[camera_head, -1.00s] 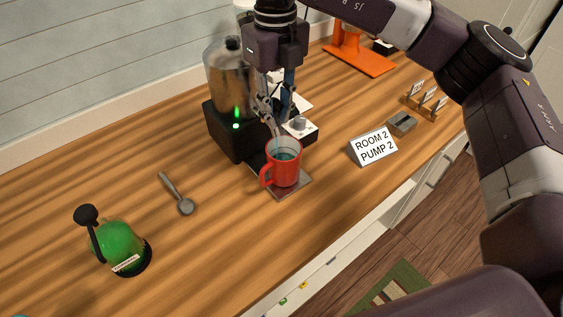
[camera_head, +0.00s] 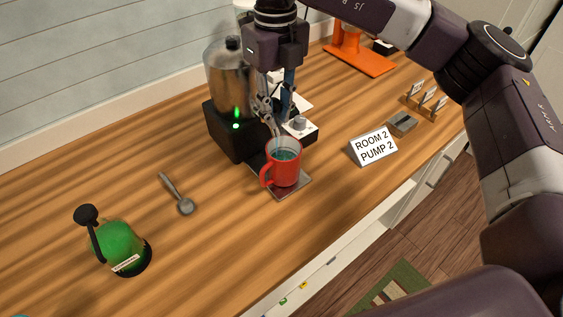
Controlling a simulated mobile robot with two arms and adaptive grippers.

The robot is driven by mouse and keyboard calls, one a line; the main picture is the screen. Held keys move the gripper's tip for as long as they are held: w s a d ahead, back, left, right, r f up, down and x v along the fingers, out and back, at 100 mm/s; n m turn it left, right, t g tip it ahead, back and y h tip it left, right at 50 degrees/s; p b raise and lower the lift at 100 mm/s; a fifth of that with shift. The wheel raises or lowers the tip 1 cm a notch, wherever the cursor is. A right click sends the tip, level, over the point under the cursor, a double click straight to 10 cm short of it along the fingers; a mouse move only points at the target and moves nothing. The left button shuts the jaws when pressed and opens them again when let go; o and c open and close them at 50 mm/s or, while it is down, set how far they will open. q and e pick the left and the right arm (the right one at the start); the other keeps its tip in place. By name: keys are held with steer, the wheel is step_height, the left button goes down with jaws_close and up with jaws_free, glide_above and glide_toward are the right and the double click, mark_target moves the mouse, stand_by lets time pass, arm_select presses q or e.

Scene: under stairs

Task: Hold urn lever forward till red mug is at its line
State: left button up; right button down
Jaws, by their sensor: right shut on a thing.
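The silver urn (camera_head: 226,78) stands on its black base (camera_head: 224,135) at the back of the counter, with a green light lit on the front. The red mug (camera_head: 286,174) stands upright on the drip tray (camera_head: 303,187) in front of the urn, its handle to the left. Bluish liquid shows inside the mug; I cannot make out its line. My right gripper (camera_head: 272,118) is just above and behind the mug, at the urn's front, shut on the urn lever, which the fingers mostly hide. My left gripper is not in view.
A grey spoon (camera_head: 178,194) and a green lidded pot with a black lever (camera_head: 118,244) lie to the left. A "ROOM 2 PUMP 2" sign (camera_head: 373,146) stands right of the mug. An orange stand (camera_head: 358,56) is at the back.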

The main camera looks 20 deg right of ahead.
steer(key=shift+d, duration=0.1)
steer(key=shift+w+r+p, duration=0.3)
steer(key=shift+r, duration=0.2)
steer(key=shift+w+a+r, duration=0.15)
steer(key=shift+a, duration=0.1)
steer(key=shift+w, duration=0.15)
stand_by(0.3)
